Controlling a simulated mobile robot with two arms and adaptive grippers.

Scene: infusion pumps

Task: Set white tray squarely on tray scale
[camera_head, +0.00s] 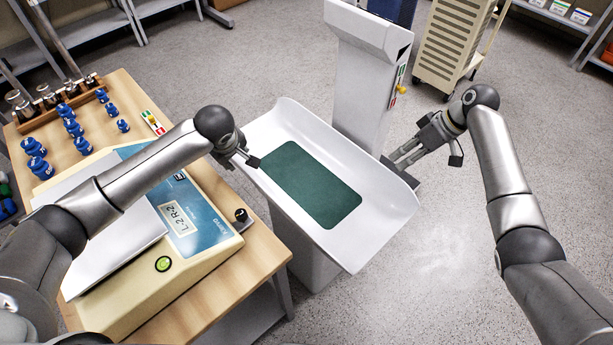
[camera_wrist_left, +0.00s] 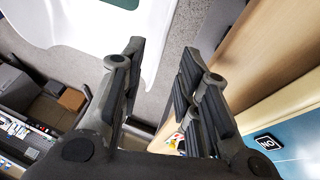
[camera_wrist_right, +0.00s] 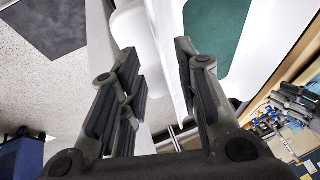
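The white tray (camera_head: 385,215) is long, with raised curved sides and a dark green mat (camera_head: 310,185) inside. It lies over a white pedestal (camera_head: 300,255), close to a tall white post (camera_head: 368,85); the support under it is mostly hidden. I cannot tell whether the tray is fully seated. My left gripper (camera_head: 250,157) is open and empty near the tray's left rim; the tray is at upper left in the left wrist view (camera_wrist_left: 80,25). My right gripper (camera_head: 397,163) is open by the right rim; that rim lies beyond its fingers in the right wrist view (camera_wrist_right: 172,60).
A wooden table (camera_head: 265,245) at left holds a beige bench scale (camera_head: 115,300) with a blue display panel, under my left arm. A wheeled cabinet (camera_head: 450,45) is at the back; floor at right is clear.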

